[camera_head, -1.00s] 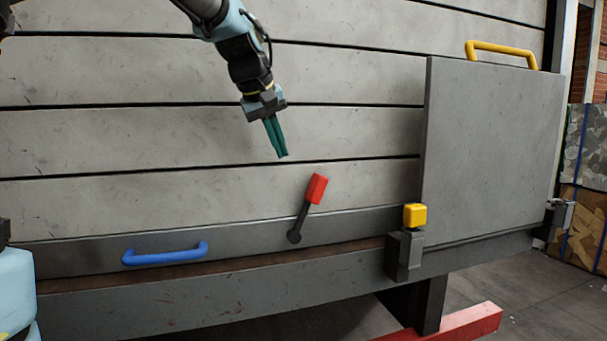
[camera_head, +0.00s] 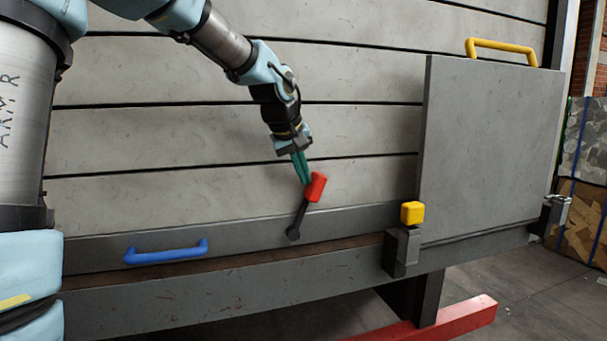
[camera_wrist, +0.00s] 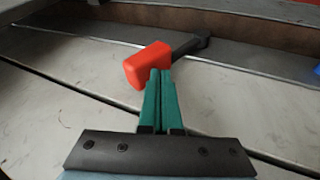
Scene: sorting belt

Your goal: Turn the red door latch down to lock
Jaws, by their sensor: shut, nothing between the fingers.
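The red latch (camera_head: 316,187) has a red grip on a dark lever (camera_head: 298,219). The lever is pivoted at its lower end on the grey rail and points up, leaning a little to the right. My gripper (camera_head: 307,183) is shut and empty, its green fingertips at the upper left side of the red grip. In the wrist view the closed fingertips (camera_wrist: 160,75) overlap the near edge of the red grip (camera_wrist: 147,66). I cannot tell whether they touch it.
A blue handle (camera_head: 166,252) is on the rail to the left. A yellow knob (camera_head: 412,213) on a dark block and a grey panel (camera_head: 490,150) with a yellow handle (camera_head: 502,50) stand to the right. The slatted wall around the latch is clear.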

